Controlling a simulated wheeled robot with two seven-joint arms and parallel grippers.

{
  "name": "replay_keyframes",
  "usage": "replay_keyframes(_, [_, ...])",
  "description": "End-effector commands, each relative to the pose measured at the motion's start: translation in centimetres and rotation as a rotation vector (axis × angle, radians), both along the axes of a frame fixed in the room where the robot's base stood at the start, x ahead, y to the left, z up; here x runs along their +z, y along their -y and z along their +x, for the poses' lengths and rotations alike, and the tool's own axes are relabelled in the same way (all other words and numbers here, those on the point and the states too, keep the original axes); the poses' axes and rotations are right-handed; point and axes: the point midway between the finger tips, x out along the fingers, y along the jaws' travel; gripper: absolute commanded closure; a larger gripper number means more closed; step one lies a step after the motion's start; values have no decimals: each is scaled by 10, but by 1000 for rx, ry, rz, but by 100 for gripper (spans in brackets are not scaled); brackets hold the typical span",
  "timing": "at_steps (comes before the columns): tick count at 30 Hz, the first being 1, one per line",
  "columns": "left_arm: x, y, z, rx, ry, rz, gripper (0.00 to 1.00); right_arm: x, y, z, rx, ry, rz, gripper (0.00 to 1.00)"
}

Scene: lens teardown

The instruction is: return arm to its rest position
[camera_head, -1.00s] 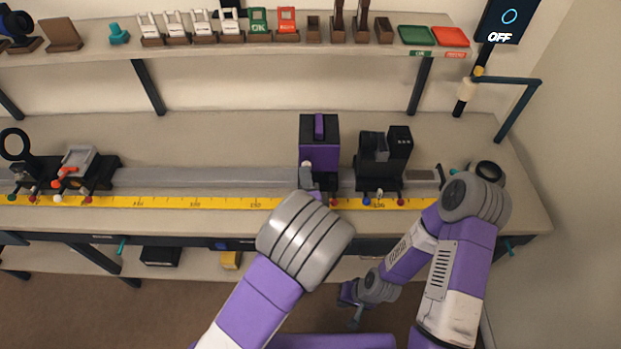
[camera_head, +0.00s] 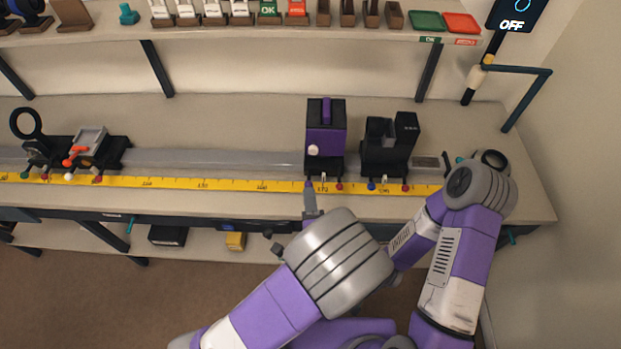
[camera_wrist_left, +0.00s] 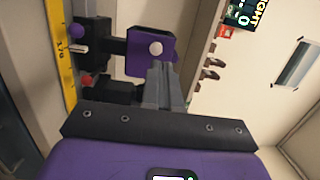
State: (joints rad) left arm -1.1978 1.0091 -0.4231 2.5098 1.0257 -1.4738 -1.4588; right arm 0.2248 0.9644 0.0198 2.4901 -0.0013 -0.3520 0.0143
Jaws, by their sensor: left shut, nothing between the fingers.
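My left arm comes in from the lower left in the head view, its grey joint large at the lower middle. My left gripper (camera_head: 310,192) shows beyond that joint, small and partly covered, at the front of the bench by the yellow ruler. In the left wrist view its fingers (camera_wrist_left: 163,88) are together with nothing between them, and the purple block lies beyond them. My right arm stands folded at the right of the head view. Its gripper is hidden behind my left arm.
A purple-and-black block (camera_head: 326,140) with a white knob and a black holder (camera_head: 389,150) stand on the rail (camera_head: 215,160). The yellow ruler (camera_head: 215,184) runs along the bench front. A lens-holder fixture (camera_head: 90,150) stands at left. A shelf with trays (camera_head: 427,20) is above.

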Motion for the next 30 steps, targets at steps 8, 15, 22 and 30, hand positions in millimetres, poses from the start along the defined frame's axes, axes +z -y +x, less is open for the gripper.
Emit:
replay_keyframes(8, [0, 0, -22, -1, 0, 0, 100, 1, 0, 0, 0, -1, 0, 100])
replay_keyframes(15, [-32, -13, -13, 23, -116, -114, 100, 1, 0, 0, 0, -1, 0, 100])
replay_keyframes(22, [-131, -46, -12, 161, -471, -530, 100, 1, 0, 0, 0, -1, 0, 100])
replay_keyframes(30, [-220, -68, -52, 462, -833, -1060, 100, 1, 0, 0, 0, -1, 0, 100])
